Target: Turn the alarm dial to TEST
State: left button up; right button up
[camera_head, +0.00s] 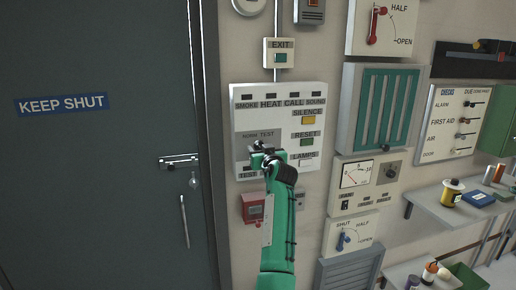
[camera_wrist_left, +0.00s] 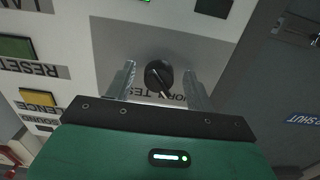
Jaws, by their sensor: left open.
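The alarm panel (camera_head: 300,98) is a pale wall unit with SILENCE, RESET and LAMPS buttons and a grey field marked NORM and TEST. Its black alarm dial (camera_wrist_left: 158,75) shows in the wrist view with a pale pointer line; I cannot tell surely which mark it points at. My left gripper (camera_head: 262,150) is at the panel's lower left and hides the dial in the head view. In the wrist view the left gripper (camera_wrist_left: 157,85) is open, its two fingers on either side of the dial, with gaps visible. My right gripper is not in view.
A dark door (camera_head: 100,140) marked KEEP SHUT stands at the left. A red call box (camera_head: 253,208) is below the panel, an EXIT button (camera_head: 280,57) above. A teal vent (camera_head: 385,108) and gauges are at right, with a shelf (camera_head: 440,207) of loose items beyond.

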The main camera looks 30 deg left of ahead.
pick_arm(q)
jog(key=shift+s+d+r, duration=0.1)
jog(key=shift+d+r, duration=0.1)
jog(key=shift+d, duration=0.1)
jog(key=shift+c, duration=0.2)
jog(key=shift+a, duration=0.1)
jog(key=c, duration=0.9)
jog(key=shift+s+r+m+p, duration=0.1)
jog(key=shift+m+p, duration=1.6)
jog(key=shift+m, duration=6.3)
jog(key=shift+c, duration=0.2)
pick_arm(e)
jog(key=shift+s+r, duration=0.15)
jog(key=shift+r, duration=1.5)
pick_arm(q)
jog(key=shift+a, duration=0.1)
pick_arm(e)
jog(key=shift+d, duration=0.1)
